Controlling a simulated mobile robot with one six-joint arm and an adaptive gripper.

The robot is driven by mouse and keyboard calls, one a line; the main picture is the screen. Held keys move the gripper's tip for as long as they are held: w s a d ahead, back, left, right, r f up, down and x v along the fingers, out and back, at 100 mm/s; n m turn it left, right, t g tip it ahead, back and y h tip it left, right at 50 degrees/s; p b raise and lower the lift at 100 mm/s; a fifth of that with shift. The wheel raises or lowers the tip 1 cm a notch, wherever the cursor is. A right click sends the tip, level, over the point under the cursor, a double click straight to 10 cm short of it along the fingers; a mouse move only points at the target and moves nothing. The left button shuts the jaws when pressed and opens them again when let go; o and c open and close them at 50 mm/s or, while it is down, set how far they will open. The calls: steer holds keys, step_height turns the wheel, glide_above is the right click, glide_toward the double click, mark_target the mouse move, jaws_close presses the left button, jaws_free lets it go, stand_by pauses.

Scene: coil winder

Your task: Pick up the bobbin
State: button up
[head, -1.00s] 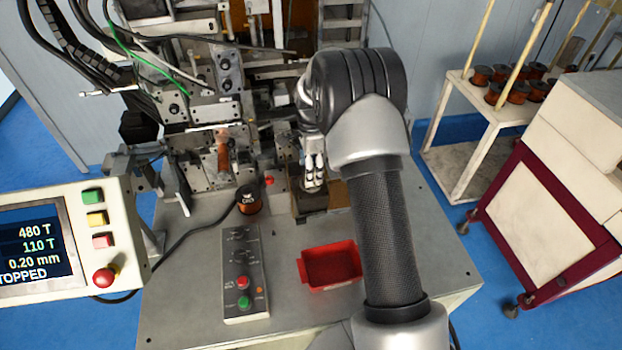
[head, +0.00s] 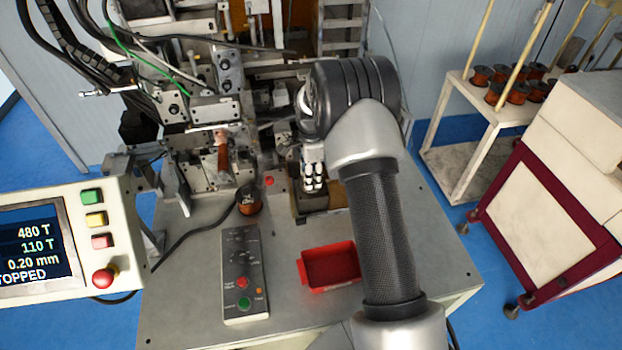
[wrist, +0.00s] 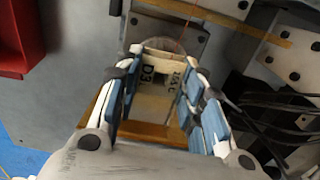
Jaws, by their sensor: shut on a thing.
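My gripper (head: 314,184) hangs over a brown block-like stand (head: 325,205) at the back of the grey table in the head view. In the wrist view my gripper (wrist: 160,95) has its blue-padded fingers on either side of a pale, boxy piece marked "D3", the bobbin (wrist: 155,78), and is shut on it. A thin copper-coloured line runs up from near the bobbin. The bobbin cannot be made out in the head view. I cannot tell whether it is clear of the surface below.
A red tray (head: 331,264) lies in front of the stand. A copper wire spool (head: 249,200) and a button box (head: 243,275) stand to the left. The winding machine (head: 222,110) rises close behind. The table's front right is clear.

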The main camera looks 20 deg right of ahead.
steer(key=shift+r, duration=0.15)
step_height(320, 180, up, 20)
steer(key=p, duration=0.1)
steer(key=shift+p, duration=0.35)
stand_by(0.5)
